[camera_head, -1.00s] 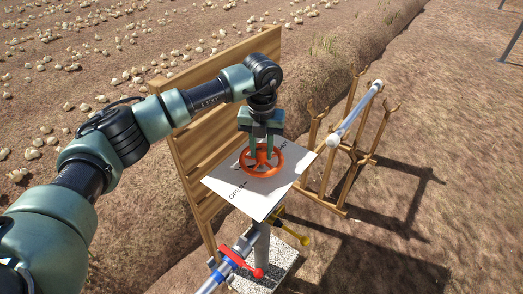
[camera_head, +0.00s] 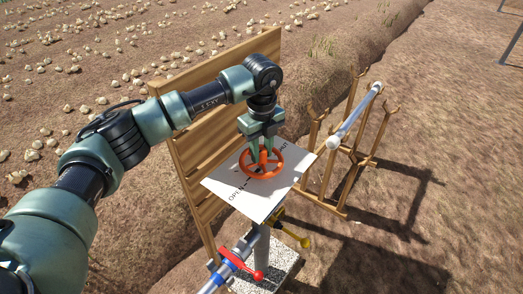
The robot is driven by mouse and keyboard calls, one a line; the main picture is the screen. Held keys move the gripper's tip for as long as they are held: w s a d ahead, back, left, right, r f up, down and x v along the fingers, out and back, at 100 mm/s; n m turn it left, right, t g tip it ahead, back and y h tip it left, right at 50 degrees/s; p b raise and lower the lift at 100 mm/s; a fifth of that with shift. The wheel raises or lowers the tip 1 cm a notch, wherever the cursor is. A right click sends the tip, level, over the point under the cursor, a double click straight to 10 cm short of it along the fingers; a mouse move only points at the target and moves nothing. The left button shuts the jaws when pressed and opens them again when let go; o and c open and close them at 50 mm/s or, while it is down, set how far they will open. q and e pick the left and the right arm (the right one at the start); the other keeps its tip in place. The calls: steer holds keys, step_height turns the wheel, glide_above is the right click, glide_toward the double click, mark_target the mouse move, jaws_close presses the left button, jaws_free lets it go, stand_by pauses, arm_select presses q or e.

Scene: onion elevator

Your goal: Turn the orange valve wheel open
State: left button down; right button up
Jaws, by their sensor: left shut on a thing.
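The orange valve wheel (camera_head: 279,172) lies level above a white plate (camera_head: 262,205) marked OPEN at its lower left and SHUT at its upper right. My left gripper (camera_head: 262,154) points straight down at the wheel from above. Its fingers are shut on the wheel, and they hide part of its far rim and hub. The wheel's near rim and its right side are in clear view. My right gripper is not in view.
Below the plate, a grey post carries pipes with a red lever (camera_head: 241,263) and a yellow handle (camera_head: 292,234). A wooden slat panel (camera_head: 215,125) stands close behind. A wooden rack (camera_head: 345,170) holding a pale pipe (camera_head: 354,116) stands to the right.

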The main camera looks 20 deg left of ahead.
mark_target(261, 150)
arm_select(q)
steer(key=shift+r+n, duration=0.1)
steer(key=shift+n, duration=0.2)
steer(key=c, duration=1.1)
jaws_free()
steer(key=shift+r, duration=0.1)
step_height(261, 150, up, 8)
steer(key=shift+f+b, duration=0.25)
steer(key=shift+b, duration=0.4)
